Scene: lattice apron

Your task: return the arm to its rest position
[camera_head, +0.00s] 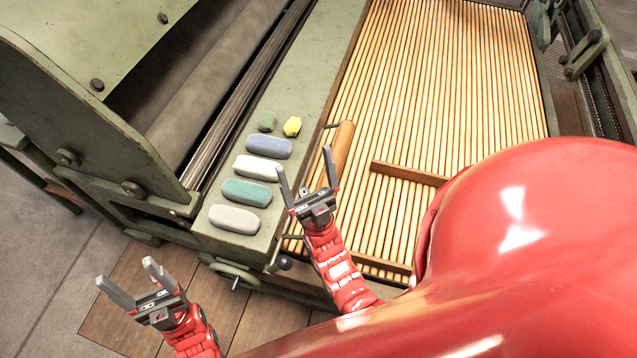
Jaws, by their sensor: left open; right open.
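My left gripper (127,283) is at the lower left, over the wooden floor boards, with its two grey fingers spread and nothing between them. My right gripper (304,171) is near the middle, at the boundary between the green ledge and the slatted bed. Its fingers are apart and empty, and it appears beside the row of blocks. Both red arms are mine and come in from the bottom. My large red body covers the lower right and hides part of the slatted bed.
The green machine ledge (300,88) carries several pale blocks, including a white block (234,219), a teal block (247,192) and a small yellow piece (292,126). The slatted wooden bed (440,70) holds a brown bar (408,172). Floor boards (120,325) are open at lower left.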

